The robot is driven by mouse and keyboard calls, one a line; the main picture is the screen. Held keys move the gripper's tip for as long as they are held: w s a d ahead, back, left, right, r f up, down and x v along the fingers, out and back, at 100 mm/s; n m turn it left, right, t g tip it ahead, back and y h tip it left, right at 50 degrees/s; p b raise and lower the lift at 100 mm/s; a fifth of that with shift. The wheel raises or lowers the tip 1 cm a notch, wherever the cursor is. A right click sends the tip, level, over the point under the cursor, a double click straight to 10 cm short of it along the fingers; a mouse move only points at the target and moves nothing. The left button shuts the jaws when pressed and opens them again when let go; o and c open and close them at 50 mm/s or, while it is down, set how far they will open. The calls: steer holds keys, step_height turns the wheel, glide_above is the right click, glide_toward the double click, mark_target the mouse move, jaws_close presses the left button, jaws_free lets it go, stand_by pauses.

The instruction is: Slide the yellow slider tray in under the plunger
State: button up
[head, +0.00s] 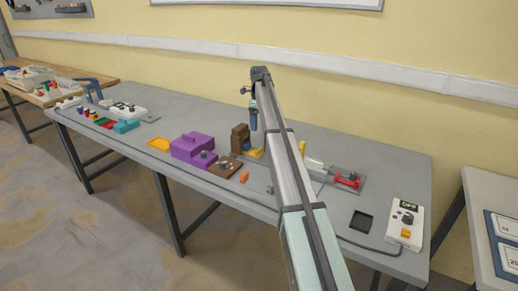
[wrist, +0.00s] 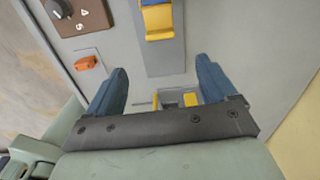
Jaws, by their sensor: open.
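A yellow piece, which I take for the slider tray (head: 256,153), lies beside a brown stand (head: 240,137) with a blue part, seemingly the plunger (head: 246,146). In the wrist view the yellow tray (wrist: 159,24) sits on a grey strip, a blue part at its top edge. My gripper (wrist: 161,64) is open and empty, its blue fingers apart on either side of the strip. The tray is ahead of the fingertips, not between them. In the head view my gripper (head: 253,124) hangs over this area. My arm hides part of the bench behind it.
A brown dial block (head: 224,165) and an orange piece (head: 244,177) lie near the tray, and a purple box (head: 192,150) stands left. A red clamp (head: 346,181) lies right of my arm. Another yellow part (wrist: 191,99) shows beyond my gripper's palm.

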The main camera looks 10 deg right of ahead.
mark_target(259, 149)
step_height(259, 149, down, 14)
steer(key=shift+r, duration=0.1)
stand_by(0.6)
